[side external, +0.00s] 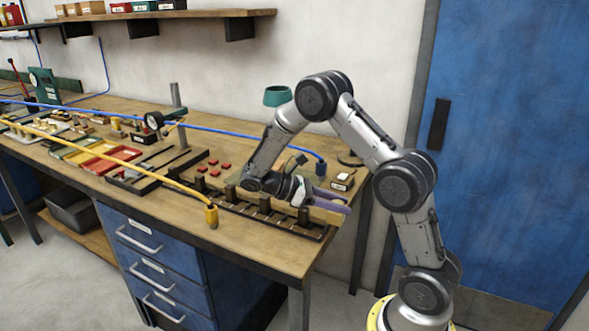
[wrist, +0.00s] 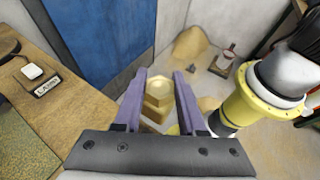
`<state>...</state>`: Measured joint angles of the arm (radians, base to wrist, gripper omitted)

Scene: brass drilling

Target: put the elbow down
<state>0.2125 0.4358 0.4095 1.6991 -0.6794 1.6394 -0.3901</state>
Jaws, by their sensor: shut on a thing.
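My gripper (wrist: 160,100) has two purple fingers, which are shut on the brass elbow (wrist: 158,92). In the wrist view the elbow shows as a yellow brass piece with a round top and faceted body between the fingers. In the side view my gripper (side external: 346,207) is low at the right end of the wooden bench (side external: 265,240), its fingers pointing right, near or past the bench edge. The elbow cannot be made out there. In the wrist view the floor shows beyond the fingers, and the bench top (wrist: 60,110) lies to the left.
A dark slotted rack (side external: 285,222) runs along the bench's front right. Red blocks (side external: 226,163), coloured trays (side external: 120,153) and a yellow hose (side external: 150,172) lie further left. A labelled card (wrist: 47,87) sits near the bench edge. A blue door (side external: 500,140) stands at the right.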

